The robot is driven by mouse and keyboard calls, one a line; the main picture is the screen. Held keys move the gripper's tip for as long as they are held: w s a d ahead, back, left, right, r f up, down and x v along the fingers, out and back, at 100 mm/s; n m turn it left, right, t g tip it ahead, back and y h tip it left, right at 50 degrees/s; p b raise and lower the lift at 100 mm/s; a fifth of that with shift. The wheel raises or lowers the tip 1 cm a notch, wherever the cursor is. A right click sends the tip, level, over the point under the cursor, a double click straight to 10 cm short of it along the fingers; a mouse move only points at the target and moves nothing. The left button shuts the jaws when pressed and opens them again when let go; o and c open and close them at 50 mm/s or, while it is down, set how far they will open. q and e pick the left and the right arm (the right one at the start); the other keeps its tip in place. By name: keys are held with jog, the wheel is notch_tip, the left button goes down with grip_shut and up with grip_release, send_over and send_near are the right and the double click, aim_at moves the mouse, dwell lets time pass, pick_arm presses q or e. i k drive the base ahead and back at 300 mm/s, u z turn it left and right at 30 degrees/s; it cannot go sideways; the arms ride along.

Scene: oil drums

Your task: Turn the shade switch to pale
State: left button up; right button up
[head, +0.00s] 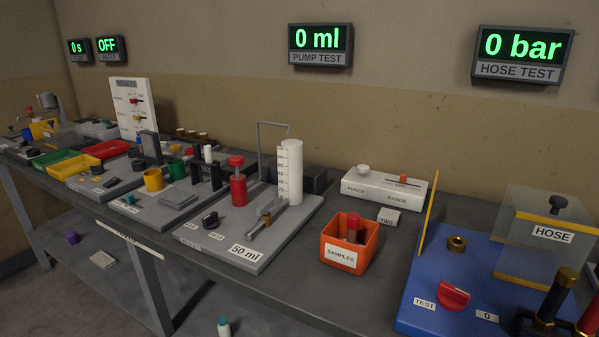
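No label reading shade or pale is legible, so I cannot tell which control is the shade switch. A small black knob (210,219) sits on the grey board by the 50 ml label, with two small tags that are too small to read. Another dark knob (112,182) sits on a board further left, its tag also unreadable. A red knob (453,296) on the blue board stands between tags TEST and 0. Neither of my grippers is in view.
The long grey bench holds an orange SAMPLES box (347,245), a white measuring cylinder (290,172), a red pump (238,184) and a clear HOSE cover (545,232). Red (104,149) and green (47,161) trays lie further left. Bare bench shows around the SAMPLES box.

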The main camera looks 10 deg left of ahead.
aim_at(96, 170)
jog(key=u, duration=1.25)
jog(key=k, duration=1.05)
jog(key=u, duration=1.25)
jog(key=i, duration=1.7)
jog(key=z, duration=0.65)
jog(key=i, duration=1.2)
jog(key=z, duration=1.1)
